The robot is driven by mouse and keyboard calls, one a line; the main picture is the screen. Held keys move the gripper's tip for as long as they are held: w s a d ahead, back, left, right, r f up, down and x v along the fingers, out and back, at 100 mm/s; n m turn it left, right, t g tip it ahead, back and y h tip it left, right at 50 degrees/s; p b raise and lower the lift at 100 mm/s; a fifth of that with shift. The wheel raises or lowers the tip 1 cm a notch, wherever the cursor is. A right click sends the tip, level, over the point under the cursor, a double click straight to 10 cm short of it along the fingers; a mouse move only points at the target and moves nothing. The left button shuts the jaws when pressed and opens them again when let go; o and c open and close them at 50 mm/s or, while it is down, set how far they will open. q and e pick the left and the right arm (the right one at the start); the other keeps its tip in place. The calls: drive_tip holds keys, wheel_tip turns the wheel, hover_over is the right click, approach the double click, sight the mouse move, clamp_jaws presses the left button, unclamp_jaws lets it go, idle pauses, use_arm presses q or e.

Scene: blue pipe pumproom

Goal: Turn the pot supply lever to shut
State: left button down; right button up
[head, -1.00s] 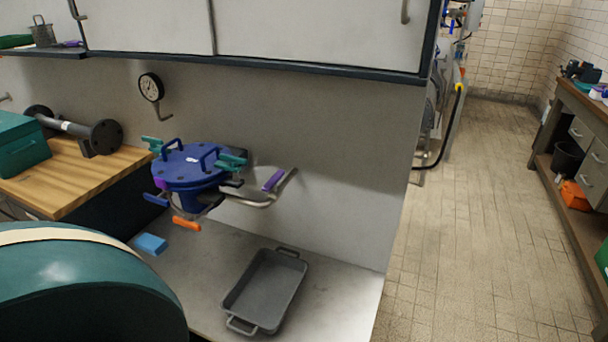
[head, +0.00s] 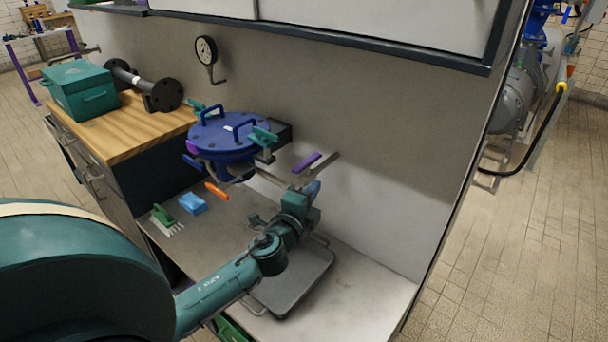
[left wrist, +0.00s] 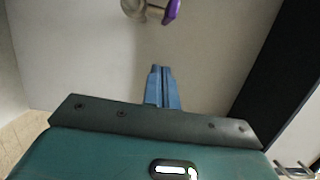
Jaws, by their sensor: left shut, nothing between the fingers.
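A blue lidded pot (head: 222,140) with teal clamps stands over the counter by the wall. A lever with a purple handle (head: 306,162) sits on the pipe at its right; its angle to the pipe is hard to read. The purple handle (left wrist: 172,11) also shows at the top of the left wrist view. An orange handle (head: 216,190) hangs below the pot's front. I cannot read which handle is the pot supply lever. My left gripper (head: 314,187) is just below and right of the purple handle, apart from it. Its blue fingers (left wrist: 162,72) are shut and empty.
A grey tray (head: 290,290) lies on the counter under my left arm. A blue block (head: 193,203) and a green brush (head: 164,216) lie at its left. A wooden bench (head: 130,128) holds a teal box (head: 82,92). A cabinet (head: 380,30) overhangs the wall.

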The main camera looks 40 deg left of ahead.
sight(307, 168)
use_arm(q)
drive_tip(key=w+a, duration=0.1)
drive_tip(key=a, duration=0.1)
drive_tip(key=w+a, duration=0.2)
drive_tip(key=shift+a+p, duration=0.15)
drive_tip(key=shift+p, duration=0.2)
use_arm(e)
drive_tip(key=shift+w+d, duration=0.15)
drive_tip(key=shift+d, duration=0.2)
use_arm(q)
drive_tip(key=shift+w+a+f, duration=0.1)
